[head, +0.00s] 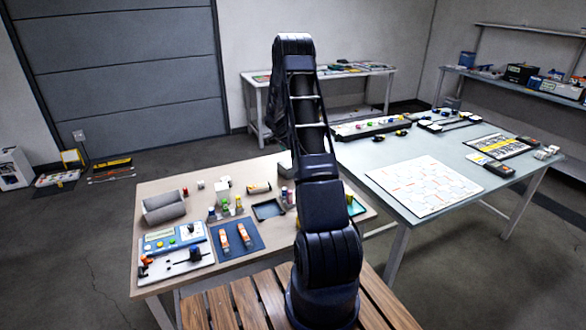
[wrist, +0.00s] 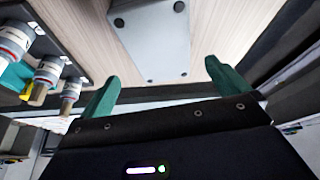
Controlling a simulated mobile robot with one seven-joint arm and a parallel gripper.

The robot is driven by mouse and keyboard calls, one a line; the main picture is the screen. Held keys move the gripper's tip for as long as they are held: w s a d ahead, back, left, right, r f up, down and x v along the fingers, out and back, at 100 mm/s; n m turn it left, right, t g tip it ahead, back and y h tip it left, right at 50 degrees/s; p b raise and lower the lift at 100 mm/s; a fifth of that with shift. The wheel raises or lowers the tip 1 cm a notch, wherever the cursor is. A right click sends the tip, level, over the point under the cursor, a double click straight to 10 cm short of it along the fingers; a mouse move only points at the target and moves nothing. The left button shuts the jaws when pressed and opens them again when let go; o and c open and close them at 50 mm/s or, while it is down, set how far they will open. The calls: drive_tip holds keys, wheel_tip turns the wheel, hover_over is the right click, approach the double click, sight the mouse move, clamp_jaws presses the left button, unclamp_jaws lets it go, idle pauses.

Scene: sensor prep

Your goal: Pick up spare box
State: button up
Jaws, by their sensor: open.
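A light grey box (wrist: 150,38) with dark screws at its corners lies on the pale wood surface in the wrist view. I take it to be the spare box, though no label is readable. My gripper (wrist: 161,72) has two green fingers spread apart with nothing between them. The box lies beyond the fingertips, roughly in line with the gap, apart from both fingers. In the head view my arm hides the gripper. A grey block (head: 285,166) partly shows behind the arm there; I cannot tell whether it is the same box.
A rack of white-and-red capped cylinders (wrist: 45,72) stands close to the left finger. A dark edge (wrist: 285,50) runs along the right. The wooden table (head: 160,187) also holds a grey bin (head: 164,207), a blue mat (head: 235,240) and a dark tray (head: 268,209).

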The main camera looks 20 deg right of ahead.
drive_tip(key=x, duration=0.8)
drive_tip(key=shift+a+f, duration=0.2)
drive_tip(key=shift+c, duration=0.4)
drive_tip(key=c, duration=0.9)
drive_tip(key=shift+c, duration=0.2)
drive_tip(key=shift+r, duration=0.15)
